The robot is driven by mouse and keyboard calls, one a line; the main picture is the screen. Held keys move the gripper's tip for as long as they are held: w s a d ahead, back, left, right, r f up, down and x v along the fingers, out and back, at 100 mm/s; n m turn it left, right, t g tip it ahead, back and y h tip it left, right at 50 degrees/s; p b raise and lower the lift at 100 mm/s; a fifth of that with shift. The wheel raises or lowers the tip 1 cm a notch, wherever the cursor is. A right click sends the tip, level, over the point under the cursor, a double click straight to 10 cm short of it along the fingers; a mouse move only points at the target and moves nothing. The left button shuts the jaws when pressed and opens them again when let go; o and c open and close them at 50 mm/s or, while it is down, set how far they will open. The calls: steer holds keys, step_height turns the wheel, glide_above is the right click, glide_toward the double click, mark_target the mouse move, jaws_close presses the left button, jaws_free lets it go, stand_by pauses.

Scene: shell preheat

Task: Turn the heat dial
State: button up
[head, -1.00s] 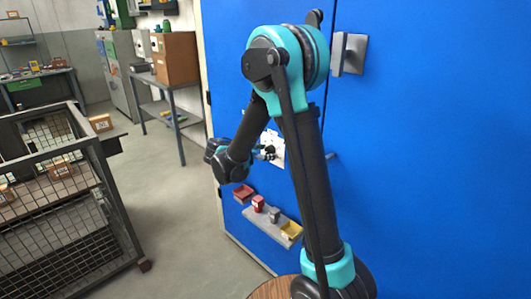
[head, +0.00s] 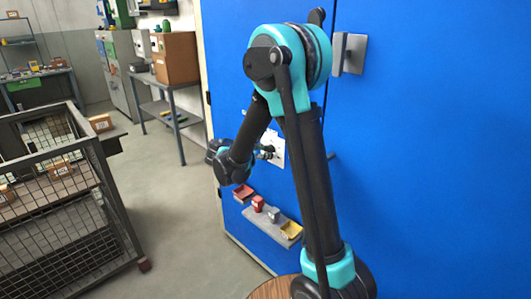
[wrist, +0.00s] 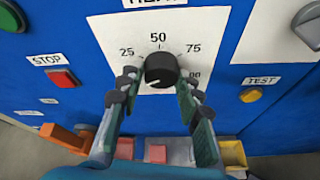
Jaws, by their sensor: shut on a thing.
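The heat dial (wrist: 161,69) is a round black knob on a white plate (wrist: 112,30) marked 25, 50 and 75, with another number partly hidden at the right. A pale mark shows low on the knob's face, left of its middle. My gripper (wrist: 160,78) is shut on the dial, with one finger at its left side and one at its right. In the head view my gripper (head: 266,152) is at the white plate on the blue panel (head: 430,150); the dial is too small and covered there to make out.
A red STOP button (wrist: 63,79) is left of the plate and a yellow TEST button (wrist: 250,95) is right of it. A shelf (head: 262,222) with small red, grey and yellow items juts out below. A mesh cart (head: 118,205) stands at left, with open floor between.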

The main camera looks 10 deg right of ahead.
steer(key=m+t+y, duration=0.1)
steer(key=m+t, duration=0.1)
steer(key=m, duration=0.2)
steer(key=shift+s+d, duration=0.1)
steer(key=shift+s, duration=0.05)
steer(key=m+t, duration=0.2)
steer(key=m, duration=0.1)
steer(key=shift+f+m+y, duration=0.1)
steer(key=shift+m+y, duration=0.2)
steer(key=shift+t, duration=0.3)
stand_by(0.4)
steer(key=o, duration=1.2)
steer(key=shift+c, duration=0.2)
steer(key=shift+s, duration=0.1)
steer(key=v, duration=1.2)
steer(key=shift+d, duration=0.1)
